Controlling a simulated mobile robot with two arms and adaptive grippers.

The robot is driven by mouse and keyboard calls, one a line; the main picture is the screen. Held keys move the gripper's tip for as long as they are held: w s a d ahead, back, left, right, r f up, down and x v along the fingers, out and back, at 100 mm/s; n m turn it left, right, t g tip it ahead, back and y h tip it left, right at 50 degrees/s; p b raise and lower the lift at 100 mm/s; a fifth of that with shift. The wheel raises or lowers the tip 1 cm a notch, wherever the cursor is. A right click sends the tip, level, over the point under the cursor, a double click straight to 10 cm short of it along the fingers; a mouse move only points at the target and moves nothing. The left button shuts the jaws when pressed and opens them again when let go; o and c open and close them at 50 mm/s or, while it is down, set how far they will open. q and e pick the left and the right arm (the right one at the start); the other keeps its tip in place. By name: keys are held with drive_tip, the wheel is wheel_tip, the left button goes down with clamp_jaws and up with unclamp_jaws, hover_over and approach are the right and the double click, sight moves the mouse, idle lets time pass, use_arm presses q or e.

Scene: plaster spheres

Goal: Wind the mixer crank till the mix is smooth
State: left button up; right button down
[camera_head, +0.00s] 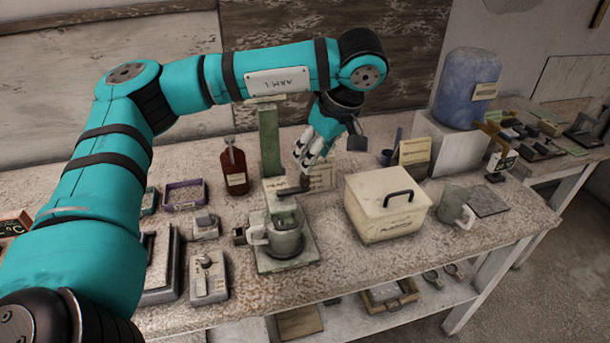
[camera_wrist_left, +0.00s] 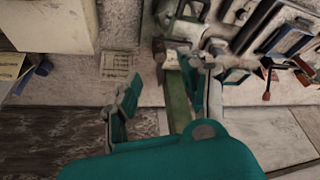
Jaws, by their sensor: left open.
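A dark crank (camera_head: 293,190) sticks out to the right from the mixer head above the mug. My left gripper (camera_head: 304,163) is open, just above and beside the crank, apparently not holding it. In the left wrist view my gripper (camera_wrist_left: 165,85) has its two fingers spread, with the green column (camera_wrist_left: 178,98) behind them. The mix inside the mug cannot be made out. My right gripper is not in view.
A cream lidded box (camera_head: 385,208) stands right of the mixer, with another mug (camera_head: 455,206) beyond it. A brown bottle (camera_head: 234,170) stands left of the column. A blue container (camera_head: 466,88) sits on a white block at the back right. Small trays and tools lie at left.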

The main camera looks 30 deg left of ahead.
sight(305, 177)
use_arm(q)
drive_tip(key=p+x, duration=0.1)
drive_tip(key=x, duration=0.7)
drive_tip(key=shift+a+f, duration=0.1)
drive_tip(key=shift+f, duration=0.2)
clamp_jaws()
